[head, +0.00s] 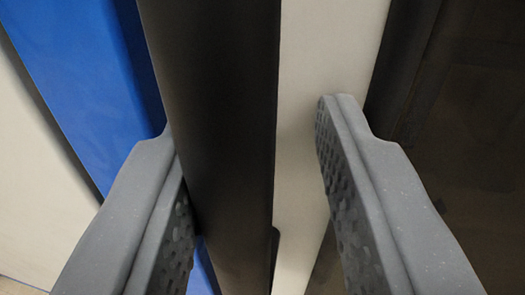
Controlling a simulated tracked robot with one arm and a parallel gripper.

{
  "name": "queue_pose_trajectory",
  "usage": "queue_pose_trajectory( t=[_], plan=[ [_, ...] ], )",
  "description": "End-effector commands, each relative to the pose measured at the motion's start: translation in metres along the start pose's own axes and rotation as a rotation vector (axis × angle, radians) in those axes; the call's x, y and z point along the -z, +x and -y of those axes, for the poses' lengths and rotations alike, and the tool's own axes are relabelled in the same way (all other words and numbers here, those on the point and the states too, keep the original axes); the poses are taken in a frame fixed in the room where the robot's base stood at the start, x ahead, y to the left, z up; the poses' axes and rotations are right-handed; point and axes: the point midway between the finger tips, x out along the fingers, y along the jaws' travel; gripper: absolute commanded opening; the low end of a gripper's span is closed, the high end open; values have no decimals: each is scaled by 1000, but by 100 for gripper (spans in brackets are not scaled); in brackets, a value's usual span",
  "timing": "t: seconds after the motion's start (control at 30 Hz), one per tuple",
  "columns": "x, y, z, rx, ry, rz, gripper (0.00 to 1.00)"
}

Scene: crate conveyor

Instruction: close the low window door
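My gripper (250,118) is open, with one grey finger at the left and one at the right. A dark, smooth upright bar (225,100) runs between the fingers from top to bottom, slightly tilted. It may be the handle of the low window door; I cannot tell for certain. The left finger is right beside the bar, and I cannot tell whether they touch. A clear gap separates the bar from the right finger. Behind it is a pale strip (325,50), with a dark, glass-like panel (470,130) to its right. The door's hinge and outer edges are out of view.
A blue panel (80,60) stands at the upper left, with a pale surface (35,180) beyond its dark edge at the far left. Surfaces fill the view close behind the fingers, and little free room shows.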

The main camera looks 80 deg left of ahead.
Motion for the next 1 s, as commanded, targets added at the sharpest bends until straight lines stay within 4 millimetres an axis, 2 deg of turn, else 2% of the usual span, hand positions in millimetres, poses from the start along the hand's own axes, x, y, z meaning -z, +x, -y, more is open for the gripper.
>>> queue_pose_trajectory(
  t=[0.03, 0.57, 0.73, 1.0],
  plan=[
    [2, 0, -5, -6, 0, -4, 34],
    [6, -1, 2, 4, 0, -9, 34],
    [8, -8, 4, 10, 4, -9, 34],
    [4, -31, 5, 7, 0, -2, 34]
  ],
)
